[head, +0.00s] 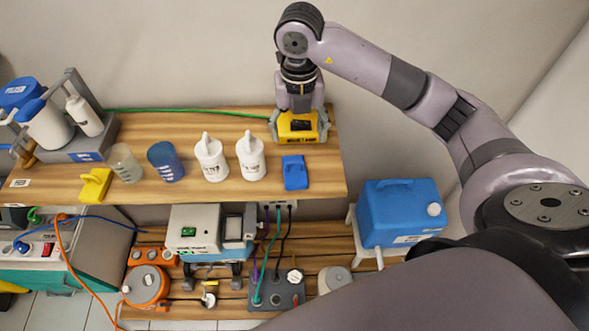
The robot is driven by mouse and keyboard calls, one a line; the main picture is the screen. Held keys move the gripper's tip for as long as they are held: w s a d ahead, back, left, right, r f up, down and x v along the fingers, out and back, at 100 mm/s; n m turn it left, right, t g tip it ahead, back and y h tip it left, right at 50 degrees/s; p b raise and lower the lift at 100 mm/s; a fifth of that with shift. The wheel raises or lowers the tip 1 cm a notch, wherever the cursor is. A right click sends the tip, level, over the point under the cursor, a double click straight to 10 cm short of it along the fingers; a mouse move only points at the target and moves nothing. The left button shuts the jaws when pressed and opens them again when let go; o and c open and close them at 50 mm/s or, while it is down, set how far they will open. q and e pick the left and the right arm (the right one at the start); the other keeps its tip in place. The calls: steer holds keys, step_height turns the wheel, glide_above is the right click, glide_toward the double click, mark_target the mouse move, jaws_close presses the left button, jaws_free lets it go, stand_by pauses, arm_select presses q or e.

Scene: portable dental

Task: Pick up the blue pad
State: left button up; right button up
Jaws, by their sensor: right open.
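The blue pad (295,174) lies on the wooden bench top (225,188), near its front right edge, with a raised handle-like part on top. My right gripper (299,138) points down over the back right of the bench, behind the blue pad and apart from it. Its fingers are open on either side of a yellow and black box (298,122); I cannot tell whether they touch it. My left gripper is not in view.
White bottles (211,160) and a blue cup (165,162) stand left of the blue pad. A clear cup (125,164) and yellow pad (95,184) are farther left. A green cable (185,112) runs along the back. A blue jug (398,212) stands lower right.

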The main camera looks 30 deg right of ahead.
mark_target(295, 163)
step_height(295, 163, down, 6)
steer(key=shift+f+p, duration=0.25)
steer(key=shift+p, duration=0.5)
steer(key=f, duration=0.1)
steer(key=f+p, duration=0.1)
steer(key=f, duration=0.1)
steer(key=a+f+p, duration=0.1)
steer(key=shift+s+f, duration=0.1)
steer(key=shift+f, duration=0.65)
steer(key=shift+c, duration=0.2)
steer(key=c, duration=1)
